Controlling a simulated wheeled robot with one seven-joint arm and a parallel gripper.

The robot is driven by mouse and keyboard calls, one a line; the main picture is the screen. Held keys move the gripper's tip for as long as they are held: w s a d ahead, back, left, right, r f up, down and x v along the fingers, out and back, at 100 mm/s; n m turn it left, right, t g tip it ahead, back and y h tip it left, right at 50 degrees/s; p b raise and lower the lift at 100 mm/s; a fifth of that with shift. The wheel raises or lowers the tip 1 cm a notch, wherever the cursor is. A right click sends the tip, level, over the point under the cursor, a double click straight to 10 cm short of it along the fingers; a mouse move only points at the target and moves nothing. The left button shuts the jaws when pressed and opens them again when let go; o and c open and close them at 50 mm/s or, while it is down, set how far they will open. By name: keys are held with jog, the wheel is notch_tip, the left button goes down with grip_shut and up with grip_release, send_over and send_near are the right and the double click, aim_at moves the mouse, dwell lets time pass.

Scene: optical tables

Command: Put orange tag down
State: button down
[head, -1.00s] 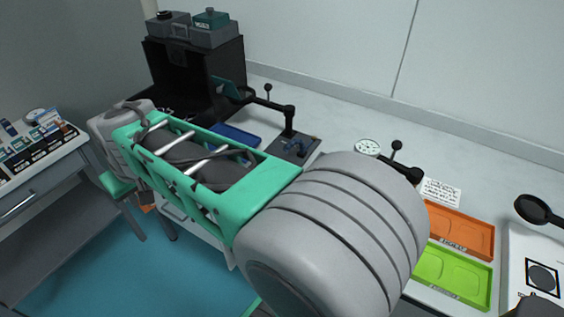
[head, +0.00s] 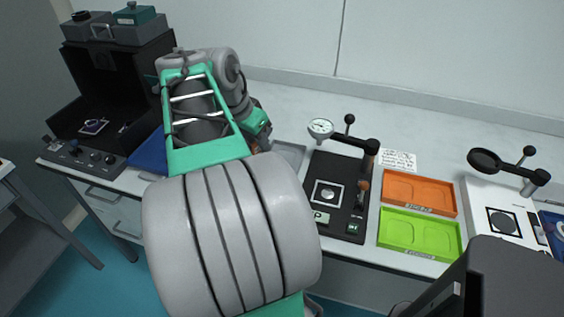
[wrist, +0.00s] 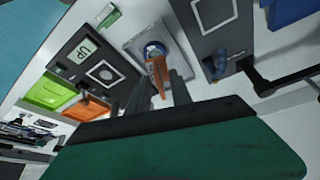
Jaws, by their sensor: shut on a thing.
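My gripper (wrist: 158,92) is shut on the orange tag (wrist: 156,72), which shows between the two dark fingers in the wrist view. The tag appears in front of a grey plate (wrist: 135,45) with a round blue-and-white piece (wrist: 153,49) on it. I cannot tell whether the tag touches the plate. In the head view my arm reaches over the bench, and it hides most of the gripper and the tag. A grey tray or plate (head: 291,153) shows just right of the arm's end.
A black gauge device (head: 343,178) stands right of the arm, with an orange tray (head: 420,190) and a green tray (head: 420,232) beyond it. A white device (head: 500,215) is at far right. A black open box (head: 115,80) stands at left. The bench's back strip is clear.

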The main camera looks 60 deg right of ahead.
jog(key=s+d+m+g, duration=0.1)
jog(key=s+d+m, duration=0.1)
jog(key=s+m, duration=0.5)
jog(key=n, duration=0.2)
send_over(285, 150)
jog(key=s+a, duration=0.2)
jog(key=a, duration=0.1)
jog(key=shift+g+y, duration=0.3)
jog(key=f, duration=1)
jog(key=shift+w+f+b, duration=0.25)
jog(key=shift+f+b, duration=0.05)
jog(key=shift+f, duration=1.3)
jog(key=shift+f, duration=0.1)
jog(key=shift+f+b, duration=0.15)
jog(key=shift+b, duration=0.2)
jog(key=c, duration=1.1)
grip_release()
jog(key=shift+c, duration=0.2)
